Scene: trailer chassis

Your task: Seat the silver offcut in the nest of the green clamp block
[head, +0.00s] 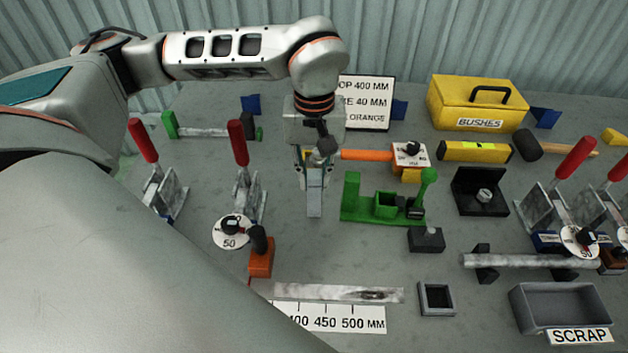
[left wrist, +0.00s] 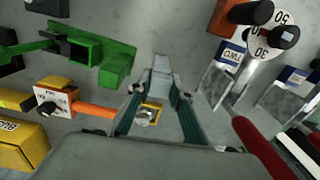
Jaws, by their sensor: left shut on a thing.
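The silver offcut (head: 314,201) is a short bright metal bar. My left gripper (head: 315,180) is shut on it and holds it pointing downward, just left of the green clamp block. It also shows between the fingers in the left wrist view (left wrist: 161,70). The green clamp block (head: 358,211) has a tall post at its left, a square open nest (head: 386,203) in the middle and a green lever with a dark clamp part at its right. The nest looks empty. The block is at upper left in the left wrist view (left wrist: 118,66). My right gripper is not in view.
An orange-handled tool (head: 367,155) lies behind the block. A dark block with a knob (head: 427,240) stands in front of it. A red-handled clamp (head: 240,150) and an orange stop (head: 261,262) are to the left. A scrap bin (head: 560,305) is at front right.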

